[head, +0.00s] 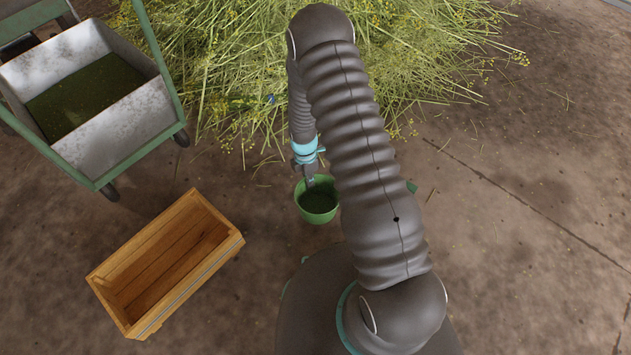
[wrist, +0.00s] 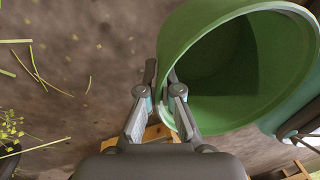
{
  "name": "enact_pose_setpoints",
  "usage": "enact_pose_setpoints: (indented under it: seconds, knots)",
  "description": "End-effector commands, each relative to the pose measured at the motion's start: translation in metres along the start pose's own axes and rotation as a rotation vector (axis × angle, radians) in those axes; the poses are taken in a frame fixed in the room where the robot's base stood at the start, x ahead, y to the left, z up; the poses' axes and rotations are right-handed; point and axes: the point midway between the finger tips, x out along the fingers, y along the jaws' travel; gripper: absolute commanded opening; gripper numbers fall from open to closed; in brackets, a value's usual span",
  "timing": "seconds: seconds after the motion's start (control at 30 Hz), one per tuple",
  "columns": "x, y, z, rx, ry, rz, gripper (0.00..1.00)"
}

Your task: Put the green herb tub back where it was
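The green herb tub (head: 318,214) is in the middle of the head view, just left of my arm, its mouth up and dark green inside. My gripper (head: 309,182) reaches down to its rim. In the wrist view the tub (wrist: 200,35) fills the upper right. My gripper (wrist: 161,78) has one finger inside the tub and one outside, closed on its wall. The tub's underside is hidden, so I cannot tell whether it touches the floor.
A wooden crate (head: 222,241), empty, stands on the floor at lower left. A green-framed cart (head: 138,151) with a grey bin of dark green matter stands at upper left. A heap of cut herbs (head: 240,60) lies at the back. The floor (head: 520,240) at right is clear.

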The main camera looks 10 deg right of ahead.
Motion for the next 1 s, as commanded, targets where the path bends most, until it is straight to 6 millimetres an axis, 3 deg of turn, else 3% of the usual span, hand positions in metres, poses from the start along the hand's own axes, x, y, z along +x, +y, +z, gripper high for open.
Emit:
enact_pose_setpoints:
  seconds: [0.33,0.57,0.8,1.0]
  knots:
    - [0.028,0.044,0.041,0.002,0.000,-0.001,0.00]
    - [0.038,0.049,0.045,0.001,0.000,-0.002,0.00]
    - [0.068,0.053,0.045,0.001,0.000,-0.002,0.00]
    - [0.070,0.054,0.046,0.001,0.000,0.000,0.00]
